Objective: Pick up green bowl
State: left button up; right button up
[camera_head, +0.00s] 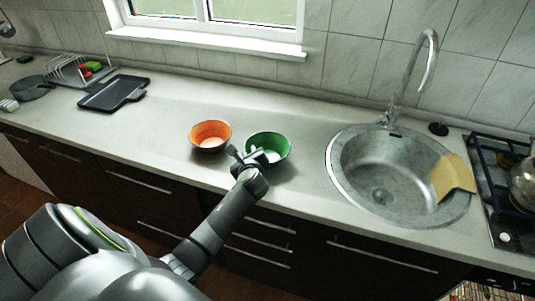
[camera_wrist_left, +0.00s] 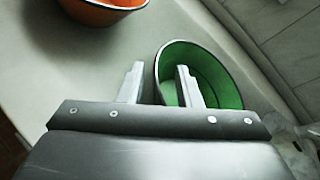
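The green bowl (camera_head: 270,146) stands on the counter to the right of the orange bowl. My left gripper (camera_head: 247,158) is at the green bowl's left front edge. In the left wrist view the green bowl (camera_wrist_left: 215,75) is beyond the fingers. The left gripper (camera_wrist_left: 158,82) is open there, one finger outside the bowl's left side and the other over its inside. The rim passes between the fingers, and I cannot tell whether they touch it. My right gripper is not in view.
An orange bowl (camera_head: 210,135) stands just left, and it also shows in the left wrist view (camera_wrist_left: 103,8). A round sink (camera_head: 340,160) with a yellow cloth (camera_head: 452,177) is at right, beside a stove (camera_head: 490,165). A black tray (camera_head: 112,93) lies at far left. The counter between tray and bowls is clear.

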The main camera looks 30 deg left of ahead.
pick_arm(q)
jog(key=shift+x, duration=1)
jog(key=shift+c, duration=0.4)
grip_shut()
jog(key=shift+r, duration=0.1)
